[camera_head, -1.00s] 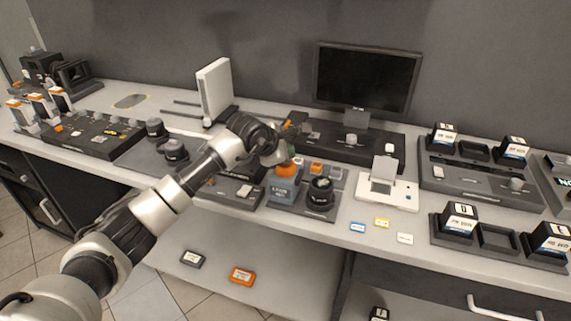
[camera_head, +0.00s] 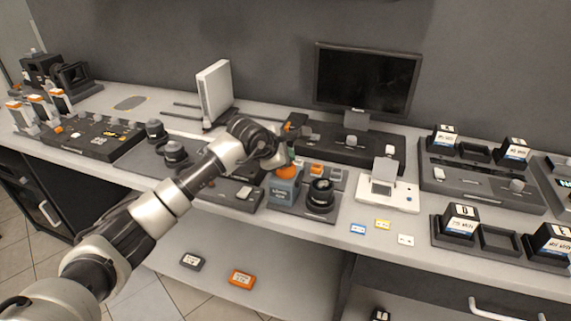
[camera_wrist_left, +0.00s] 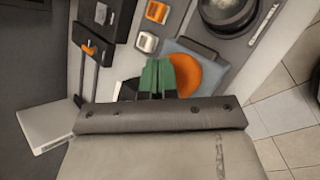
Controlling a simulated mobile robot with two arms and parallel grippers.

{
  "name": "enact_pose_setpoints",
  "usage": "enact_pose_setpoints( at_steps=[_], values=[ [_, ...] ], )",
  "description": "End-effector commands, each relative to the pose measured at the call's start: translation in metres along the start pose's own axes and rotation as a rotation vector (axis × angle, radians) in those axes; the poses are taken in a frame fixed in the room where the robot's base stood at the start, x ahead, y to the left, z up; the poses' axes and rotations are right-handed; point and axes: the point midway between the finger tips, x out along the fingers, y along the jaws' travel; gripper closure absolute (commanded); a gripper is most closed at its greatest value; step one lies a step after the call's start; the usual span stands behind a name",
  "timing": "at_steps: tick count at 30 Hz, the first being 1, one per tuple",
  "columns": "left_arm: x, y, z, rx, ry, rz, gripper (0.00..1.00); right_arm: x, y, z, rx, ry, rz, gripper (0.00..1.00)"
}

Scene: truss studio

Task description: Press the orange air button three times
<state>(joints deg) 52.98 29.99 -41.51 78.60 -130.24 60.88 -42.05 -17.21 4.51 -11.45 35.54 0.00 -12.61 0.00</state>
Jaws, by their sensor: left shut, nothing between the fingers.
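The orange air button (camera_head: 286,172) is a round dome on top of a small blue-grey box (camera_head: 283,191) near the front of the bench. It also shows in the left wrist view (camera_wrist_left: 186,74), partly covered by the fingertips. My left gripper (camera_head: 291,158) is over the button's back edge in the head view. In the left wrist view its green fingertips (camera_wrist_left: 158,76) are together, empty, and overlap one side of the button. I cannot tell whether they touch it. My right gripper is not in view.
A black round knob unit (camera_head: 320,193) stands right beside the button box. A white device (camera_head: 387,188) and a monitor (camera_head: 366,78) are farther right and back. A white upright panel (camera_head: 214,90) stands behind the arm. Small cards (camera_head: 382,224) lie at the front edge.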

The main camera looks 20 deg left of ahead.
Motion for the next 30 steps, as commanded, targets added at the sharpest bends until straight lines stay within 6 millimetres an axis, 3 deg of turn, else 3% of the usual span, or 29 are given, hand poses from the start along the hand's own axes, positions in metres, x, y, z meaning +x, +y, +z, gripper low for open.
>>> enact_pose_setpoints(
  at_steps=[30],
  values=[
    [0.0069,-0.0056,-0.0056,-0.001,0.003,-0.003,1.0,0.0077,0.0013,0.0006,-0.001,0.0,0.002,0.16]
  ],
)
